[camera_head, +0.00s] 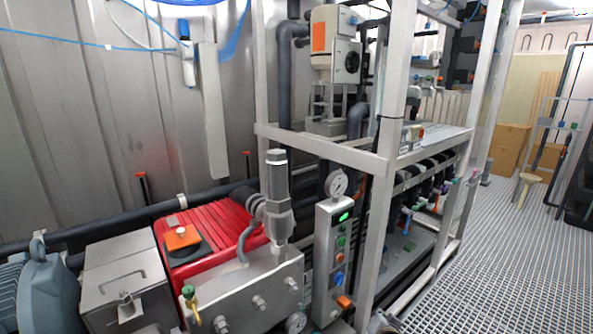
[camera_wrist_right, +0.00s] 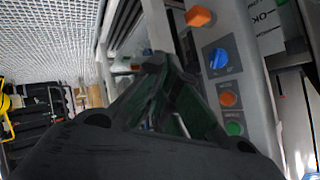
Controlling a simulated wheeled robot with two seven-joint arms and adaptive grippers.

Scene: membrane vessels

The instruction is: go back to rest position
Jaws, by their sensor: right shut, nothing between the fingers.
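My right gripper (camera_wrist_right: 160,68) is in the right wrist view, its dark fingers drawn together at the tips with nothing between them. It is beside the grey control box (camera_wrist_right: 228,80), which appears turned over in that view; I cannot tell whether they touch. The box's blue knob (camera_wrist_right: 217,58), orange-red button (camera_wrist_right: 228,99) and green button (camera_wrist_right: 234,128) are right of the fingertips. In the head view the control box (camera_head: 322,270) stands upright at the frame, with a round gauge (camera_head: 337,184) on top. My left gripper is in neither view.
A white metal frame (camera_head: 382,175) rises beside the control box. A red pump (camera_head: 215,235) and a silver metal block (camera_head: 255,290) are left of it. The grated floor (camera_head: 500,260) at right is open.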

